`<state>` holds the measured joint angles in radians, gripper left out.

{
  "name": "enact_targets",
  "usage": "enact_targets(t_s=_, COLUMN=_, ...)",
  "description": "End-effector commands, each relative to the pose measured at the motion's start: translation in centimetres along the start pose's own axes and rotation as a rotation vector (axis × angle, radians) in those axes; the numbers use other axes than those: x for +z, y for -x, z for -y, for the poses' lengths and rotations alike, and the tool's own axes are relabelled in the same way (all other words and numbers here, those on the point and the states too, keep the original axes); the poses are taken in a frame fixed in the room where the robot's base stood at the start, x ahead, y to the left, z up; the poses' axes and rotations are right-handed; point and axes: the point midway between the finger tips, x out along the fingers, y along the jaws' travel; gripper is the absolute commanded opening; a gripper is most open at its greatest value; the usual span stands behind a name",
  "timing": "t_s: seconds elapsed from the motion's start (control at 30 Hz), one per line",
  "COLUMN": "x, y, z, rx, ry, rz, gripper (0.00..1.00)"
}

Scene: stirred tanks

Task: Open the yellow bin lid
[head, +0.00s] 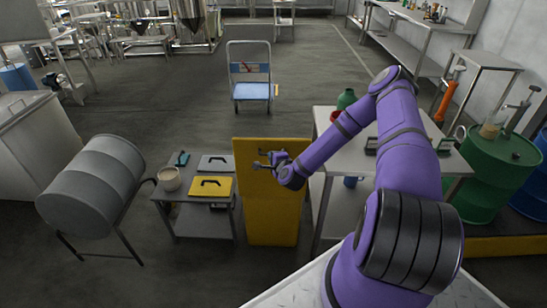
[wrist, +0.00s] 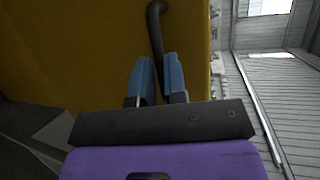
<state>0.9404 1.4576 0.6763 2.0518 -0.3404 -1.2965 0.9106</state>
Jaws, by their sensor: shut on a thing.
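The yellow bin (head: 272,218) stands on the floor near the middle of the head view. Its lighter yellow lid (head: 246,148) shows at the top; I cannot tell its exact angle or whether there is a gap under it. My gripper (head: 262,160) is at the lid, coming in from the right. In the wrist view, the blue-padded fingers of my gripper (wrist: 157,85) are shut on a dark curved handle (wrist: 156,25), against a broad yellow surface (wrist: 80,50). The handle's lower part is hidden between the fingers.
A low grey table with a yellow panel (head: 211,187), a grey panel and a bowl (head: 169,179) stands left of the bin. A grey drum (head: 92,185) lies on a stand farther left. A table (head: 350,165) adjoins on the right. Floor behind the bin is clear up to a cart (head: 250,80).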

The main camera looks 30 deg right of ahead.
Motion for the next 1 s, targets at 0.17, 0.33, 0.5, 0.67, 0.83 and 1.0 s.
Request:
enact_targets(t_s=0.17, x=-0.2, y=0.2, z=-1.0, rx=0.024, ry=-0.003, rz=-0.003, gripper=0.38)
enact_targets(t_s=0.33, x=-0.1, y=0.1, z=-0.7, rx=0.017, ry=-0.002, rz=-0.002, gripper=0.38)
enact_targets(t_s=0.5, x=-0.1, y=0.4, z=-0.6, rx=0.014, ry=-0.001, rz=-0.001, gripper=0.38)
enact_targets(t_s=0.67, x=-0.1, y=2.2, z=-0.5, rx=0.015, ry=-0.001, rz=0.0, gripper=0.38)
enact_targets(t_s=0.83, x=-0.1, y=5.4, z=-0.6, rx=0.017, ry=-0.002, rz=-0.001, gripper=0.38)
enact_targets(t_s=1.0, x=-0.1, y=8.4, z=-0.5, rx=0.018, ry=-0.003, rz=0.0, gripper=0.38)
